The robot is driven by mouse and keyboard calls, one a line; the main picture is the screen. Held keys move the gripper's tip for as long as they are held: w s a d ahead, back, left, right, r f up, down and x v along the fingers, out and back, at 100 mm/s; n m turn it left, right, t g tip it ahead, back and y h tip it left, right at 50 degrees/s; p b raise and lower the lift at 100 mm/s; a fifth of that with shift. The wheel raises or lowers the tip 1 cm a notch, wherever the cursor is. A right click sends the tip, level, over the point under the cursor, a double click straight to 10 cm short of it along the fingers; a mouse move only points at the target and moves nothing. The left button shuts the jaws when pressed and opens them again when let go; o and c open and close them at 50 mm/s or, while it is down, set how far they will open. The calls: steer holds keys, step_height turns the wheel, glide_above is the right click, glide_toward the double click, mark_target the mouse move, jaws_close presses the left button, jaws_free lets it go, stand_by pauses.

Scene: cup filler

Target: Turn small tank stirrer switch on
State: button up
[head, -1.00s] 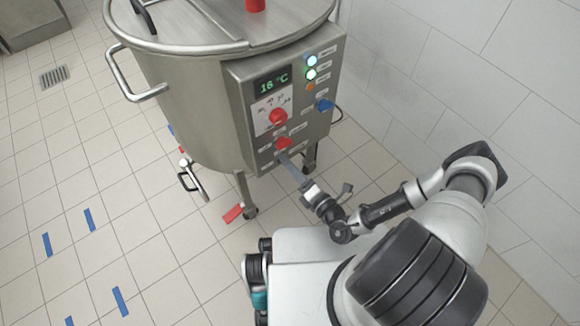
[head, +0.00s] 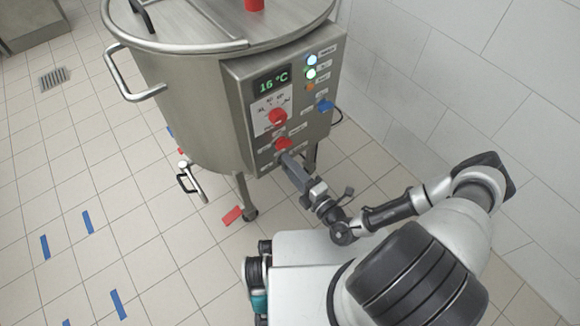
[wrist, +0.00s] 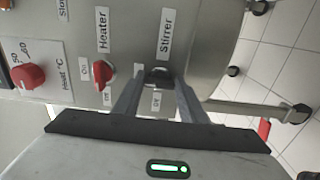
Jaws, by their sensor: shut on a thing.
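The small tank (head: 190,115) is a steel vat on legs with a control panel (head: 240,100) on its front. In the wrist view, the panel has a "Stirrer" label (wrist: 165,35) above the dark stirrer switch (wrist: 158,75). My gripper (wrist: 158,92) is at the panel, with one finger on each side of this switch, shut on it. An "Off" label shows just below the switch; its exact turn is hard to tell. In the head view my gripper (head: 287,160) covers the switch, below the red heater switch (head: 284,143).
The heater switch (wrist: 103,72) sits close beside my fingers. A red heat knob (head: 278,117) and lit round lamps (head: 311,67) are higher on the panel. A drain valve (head: 192,180) sticks out low on the tank. A white tiled wall (head: 450,70) is at the right.

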steer(key=o, duration=1.1)
steer(key=shift+c, duration=0.2)
steer(key=p+v, duration=0.2)
steer(key=v, duration=1.5)
steer(key=shift+s+d, duration=0.1)
steer(key=shift+d, duration=0.1)
